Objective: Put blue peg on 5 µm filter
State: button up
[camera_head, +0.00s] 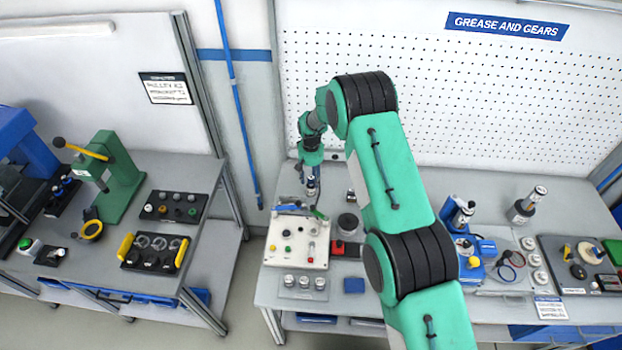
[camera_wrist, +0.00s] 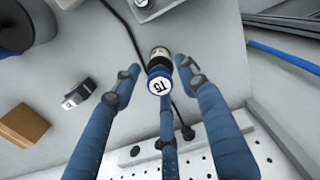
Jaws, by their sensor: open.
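My gripper (camera_head: 312,178) hangs at the back of the middle bench, behind the white panel (camera_head: 284,256). In the wrist view its blue fingers (camera_wrist: 160,78) are spread apart. A small cylinder (camera_wrist: 159,70) with a dark blue band and a white, marked end face shows between the fingertips; I see no finger closed on it. The mark is too small to read surely. Several pale round caps (camera_head: 303,281) sit in a row at the bench front; no 5 µm label is readable. I cannot tell which thing is the blue peg.
The white panel carries green, yellow and red knobs. A dark round part (camera_head: 347,222) and a red-and-black block (camera_head: 340,248) stand right of it. In the wrist view a brown block (camera_wrist: 24,125) and a small dark-and-white part (camera_wrist: 78,94) lie left of the fingers. A pegboard (camera_head: 440,100) rises behind.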

aim_at(311, 177)
notch_tip(311, 177, up, 12)
jog(key=b, duration=0.2)
dwell(0.5)
dwell(0.8)
